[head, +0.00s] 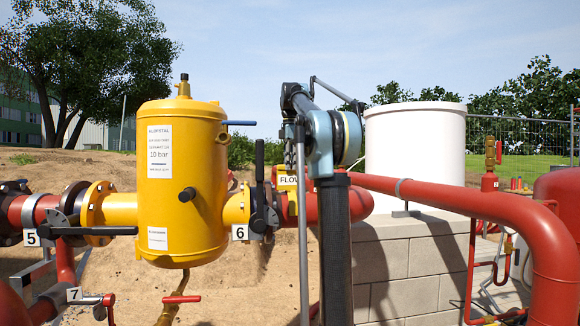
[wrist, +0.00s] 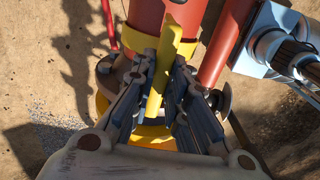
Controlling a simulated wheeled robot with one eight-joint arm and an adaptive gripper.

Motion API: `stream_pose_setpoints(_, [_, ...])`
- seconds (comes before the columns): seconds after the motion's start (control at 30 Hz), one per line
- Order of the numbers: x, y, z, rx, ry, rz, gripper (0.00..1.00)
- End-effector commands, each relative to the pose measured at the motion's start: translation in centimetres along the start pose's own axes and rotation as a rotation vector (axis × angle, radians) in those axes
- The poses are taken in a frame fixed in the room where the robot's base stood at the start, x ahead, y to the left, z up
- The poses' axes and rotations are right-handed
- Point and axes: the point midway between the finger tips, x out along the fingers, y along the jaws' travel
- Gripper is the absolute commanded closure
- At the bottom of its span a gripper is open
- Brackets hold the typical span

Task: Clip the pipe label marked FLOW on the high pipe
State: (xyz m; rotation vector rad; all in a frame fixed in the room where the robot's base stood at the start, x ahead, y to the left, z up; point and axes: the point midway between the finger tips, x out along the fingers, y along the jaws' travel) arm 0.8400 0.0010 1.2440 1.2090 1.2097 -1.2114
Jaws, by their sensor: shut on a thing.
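The pipe label marked FLO… (head: 287,180), its last letter hidden by my arm, is a small pale yellow plate in the head view, just right of the black valve handle. In the wrist view a yellow piece (wrist: 157,90), seen nearly edge-on, sits between my gripper's fingers (wrist: 166,75). My gripper is shut on it. In the head view my gripper is mostly hidden behind my arm. A large red pipe (head: 460,205) runs from behind my arm to the right and bends down. In the wrist view a red pipe (wrist: 158,14) lies beyond the label; whether they touch cannot be told.
A yellow tank (head: 205,220) stands left of the label, with a black-handled valve (head: 260,190) between. Number tags 5 (head: 31,238), 6 (head: 240,232) and 7 (head: 74,294) mark fittings. A white cylinder (head: 415,140) on a block wall (head: 410,270) stands behind the red pipe.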

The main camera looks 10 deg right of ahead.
Motion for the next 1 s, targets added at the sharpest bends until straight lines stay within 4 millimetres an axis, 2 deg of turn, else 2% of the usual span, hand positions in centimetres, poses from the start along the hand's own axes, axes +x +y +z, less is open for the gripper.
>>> stream_pose_setpoints(0.37, [0.61,-0.02,0.0,0.0,0.0,0.0,1.0])
stream_pose_setpoints(0.4, [0.6,-0.01,0.0,0.0,0.0,0.0,0.77])
stream_pose_setpoints(0.47, [0.6,-0.02,0.0,0.0,0.0,0.0,0.63])
stream_pose_setpoints(0.7, [0.6,-0.01,0.0,0.0,0.0,0.0,0.62])
stream_pose_setpoints(0.73, [0.6,-0.01,0.0,0.0,0.0,0.0,0.6])
stream_pose_setpoints(0.8, [0.6,0.0,0.0,0.0,0.0,0.0,0.44])
stream_pose_setpoints(1.0, [0.6,-0.01,0.0,0.0,0.0,0.0,0.42])
